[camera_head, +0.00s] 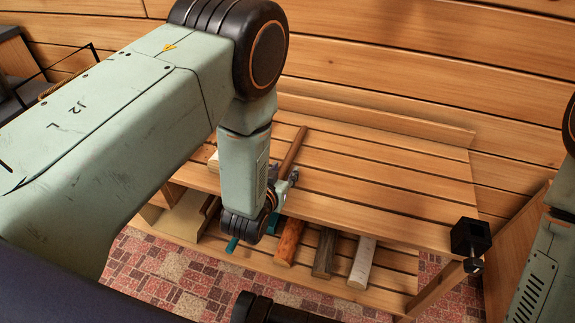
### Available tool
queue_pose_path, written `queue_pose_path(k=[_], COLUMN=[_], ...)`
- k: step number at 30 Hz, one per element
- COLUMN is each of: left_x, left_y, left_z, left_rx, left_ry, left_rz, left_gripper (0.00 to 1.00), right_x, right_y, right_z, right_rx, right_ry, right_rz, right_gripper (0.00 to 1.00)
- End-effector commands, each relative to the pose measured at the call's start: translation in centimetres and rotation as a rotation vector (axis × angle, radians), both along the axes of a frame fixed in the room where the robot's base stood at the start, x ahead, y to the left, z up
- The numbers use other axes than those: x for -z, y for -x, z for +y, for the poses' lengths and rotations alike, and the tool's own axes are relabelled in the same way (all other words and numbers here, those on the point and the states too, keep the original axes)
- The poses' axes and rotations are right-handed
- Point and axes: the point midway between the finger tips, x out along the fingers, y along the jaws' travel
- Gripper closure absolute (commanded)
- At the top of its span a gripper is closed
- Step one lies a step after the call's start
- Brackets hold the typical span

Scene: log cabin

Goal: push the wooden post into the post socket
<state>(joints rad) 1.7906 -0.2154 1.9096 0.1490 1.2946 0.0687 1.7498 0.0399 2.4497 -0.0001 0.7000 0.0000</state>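A slim brown wooden post (292,150) lies or is held just above the slatted tabletop, pointing away from me. My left gripper (283,179) is at its near end, one finger on each side. The arm hides part of the gripper, so I cannot tell whether the fingers touch the post. A black block clamped on the table's near right corner (470,237) looks like the post socket; it stands well to the right of the post. My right gripper is out of view; only part of that arm (543,262) shows at the right edge.
The slatted table (400,185) is bare between the post and the black block. Its lower shelf holds an orange-brown piece (289,243), a dark piece (324,253), a pale piece (362,263) and teal parts. A log wall (420,60) closes off the back.

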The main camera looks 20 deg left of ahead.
Motion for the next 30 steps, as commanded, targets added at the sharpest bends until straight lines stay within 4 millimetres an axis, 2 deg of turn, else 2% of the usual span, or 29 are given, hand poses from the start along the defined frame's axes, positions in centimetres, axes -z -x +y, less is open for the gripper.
queue_pose_path(k=[2, 12, 24, 26, 30], left_x=[0.1, 0.1, -0.1, -0.7, -3.1], left_y=[0.0, 0.1, 0.1, 0.1, 0.0], left_z=[-0.1, -0.1, -0.1, -0.1, -0.1], left_rx=[0.002, 0.002, 0.002, 0.002, 0.004], left_ry=[0.001, 0.001, 0.0, 0.0, -0.001], left_rz=[0.002, 0.002, 0.005, 0.004, 0.002], left_gripper=[0.71, 1.0, 1.0, 1.0, 1.0], right_x=[0.0, 0.0, -0.1, -0.5, -1.7], right_y=[0.0, 0.0, 0.0, 0.0, 0.0], right_z=[0.0, 0.0, 0.0, 0.0, 0.0], right_rx=[0.0, 0.0, 0.0, 0.0, 0.0], right_ry=[0.0, 0.0, 0.0, 0.0, 0.0], right_rz=[0.0, 0.0, 0.0, 0.0, 0.0], right_gripper=[0.6, 0.6, 0.6, 0.6, 0.6])
